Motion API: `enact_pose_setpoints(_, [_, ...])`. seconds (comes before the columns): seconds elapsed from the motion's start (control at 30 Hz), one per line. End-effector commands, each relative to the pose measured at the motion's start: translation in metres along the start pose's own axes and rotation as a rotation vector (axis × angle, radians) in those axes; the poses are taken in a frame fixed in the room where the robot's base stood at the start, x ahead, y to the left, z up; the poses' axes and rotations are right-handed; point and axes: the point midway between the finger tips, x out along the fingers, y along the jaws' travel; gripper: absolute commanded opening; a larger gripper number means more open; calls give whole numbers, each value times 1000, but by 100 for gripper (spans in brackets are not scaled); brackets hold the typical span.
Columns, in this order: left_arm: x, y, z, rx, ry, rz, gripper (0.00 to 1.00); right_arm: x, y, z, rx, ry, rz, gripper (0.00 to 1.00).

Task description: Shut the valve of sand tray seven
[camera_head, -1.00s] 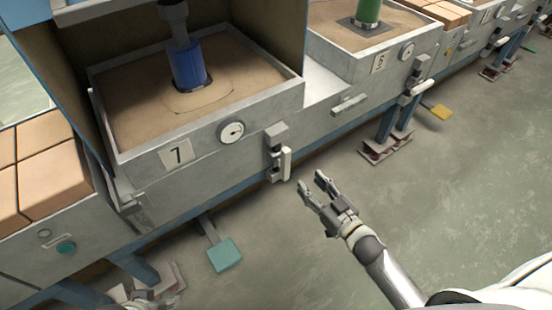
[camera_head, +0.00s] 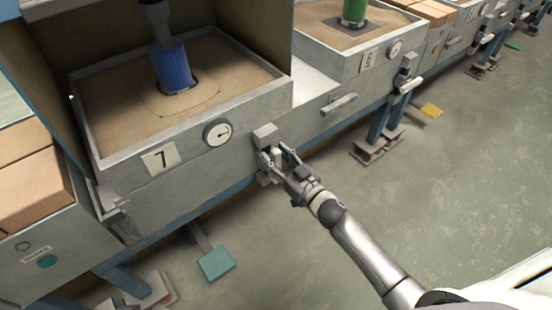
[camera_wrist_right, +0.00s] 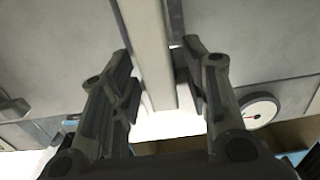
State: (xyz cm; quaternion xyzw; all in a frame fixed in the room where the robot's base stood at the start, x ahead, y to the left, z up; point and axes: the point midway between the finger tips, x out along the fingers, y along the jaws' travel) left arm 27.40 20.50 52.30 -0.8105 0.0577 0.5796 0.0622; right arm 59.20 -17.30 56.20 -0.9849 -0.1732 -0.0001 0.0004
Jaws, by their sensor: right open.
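Sand tray seven (camera_head: 112,143) bears a plate with a 7 (camera_head: 160,158) and holds sand with a blue cylinder (camera_head: 174,68). Its valve (camera_head: 265,133) is a grey block on the front wall, right of the dial. The valve's pale handle is mostly hidden behind my right gripper (camera_head: 277,153) in the head view. In the right wrist view the pale handle (camera_wrist_right: 150,45) runs between the two open fingers of my right gripper (camera_wrist_right: 158,75). I cannot tell whether either finger touches it. My left gripper is not in view.
A round dial (camera_head: 217,132) sits left of the valve. A teal pedal (camera_head: 216,264) sticks out low in front. Tray six (camera_head: 347,57), with its own valve handle (camera_head: 411,85), stands to the right. The floor (camera_head: 450,190) at right is clear.

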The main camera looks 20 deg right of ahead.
Motion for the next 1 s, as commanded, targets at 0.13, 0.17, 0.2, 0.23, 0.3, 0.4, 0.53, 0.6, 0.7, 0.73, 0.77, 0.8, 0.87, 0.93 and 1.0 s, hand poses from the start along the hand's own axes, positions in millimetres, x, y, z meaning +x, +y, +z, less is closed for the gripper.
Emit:
enact_pose_setpoints(0.13, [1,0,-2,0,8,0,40,4,0,1,-1,-2,0,43])
enact_pose_setpoints(0.17, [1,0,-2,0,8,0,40,4,0,1,-1,-2,0,43])
enact_pose_setpoints(0.2, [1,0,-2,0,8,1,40,4,0,1,-1,-2,0,43])
enact_pose_setpoints(0.23, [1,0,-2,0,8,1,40,4,0,0,-1,-2,0,43])
enact_pose_setpoints(0.3, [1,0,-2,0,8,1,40,4,0,0,-1,-2,0,43])
enact_pose_setpoints(0.4, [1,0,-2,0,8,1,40,4,0,0,-1,-1,0,35])
enact_pose_setpoints(0.53, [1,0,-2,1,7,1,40,4,0,0,0,-1,0,18])
enact_pose_setpoints(0.6, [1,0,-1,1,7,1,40,4,0,0,0,-1,0,9])
enact_pose_setpoints(0.7, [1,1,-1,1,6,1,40,4,0,0,0,-1,0,0])
enact_pose_setpoints(0.73, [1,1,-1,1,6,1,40,4,0,0,0,-1,0,0])
enact_pose_setpoints(0.77, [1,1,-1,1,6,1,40,4,0,0,-1,-1,0,0])
enact_pose_setpoints(0.8, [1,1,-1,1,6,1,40,4,0,0,0,-1,0,0])
enact_pose_setpoints(0.87, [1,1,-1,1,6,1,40,4,0,0,0,-1,0,0])
enact_pose_setpoints(0.93, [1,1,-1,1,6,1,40,4,0,0,1,-1,0,0])
enact_pose_setpoints(1.0, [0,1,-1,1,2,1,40,4,0,0,6,-1,0,0])
